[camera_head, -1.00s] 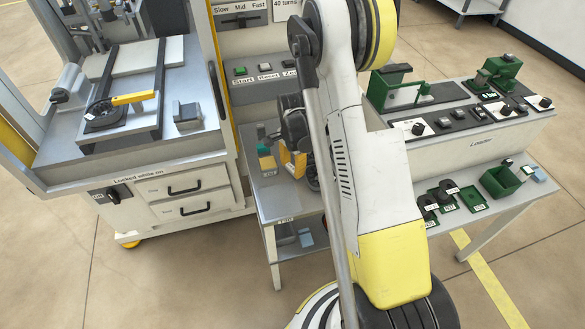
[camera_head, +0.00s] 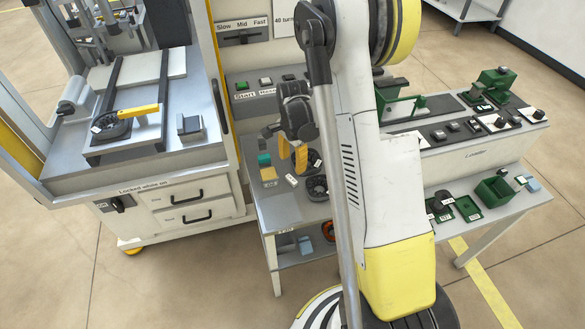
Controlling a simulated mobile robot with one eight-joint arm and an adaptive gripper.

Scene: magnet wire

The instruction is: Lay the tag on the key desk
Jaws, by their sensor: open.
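A small white tag (camera_head: 291,180) lies on the grey side table, just below my gripper in the head view. My gripper (camera_head: 292,164) points down with its two orange fingers apart, and nothing shows between them. The fingertips look a little above the tag; the exact gap cannot be told. What looks like the key desk (camera_head: 235,108) is the grey panel behind the table, with a green key and labels reading Start and Reset. My arm and gripper hide its right part.
The side table (camera_head: 285,208) also bears black spools (camera_head: 317,188), a teal block (camera_head: 264,159) and a yellow block (camera_head: 268,175). A machine bed (camera_head: 150,150) stands at left. A bench (camera_head: 470,150) with green fixtures stands at right, partly behind my arm.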

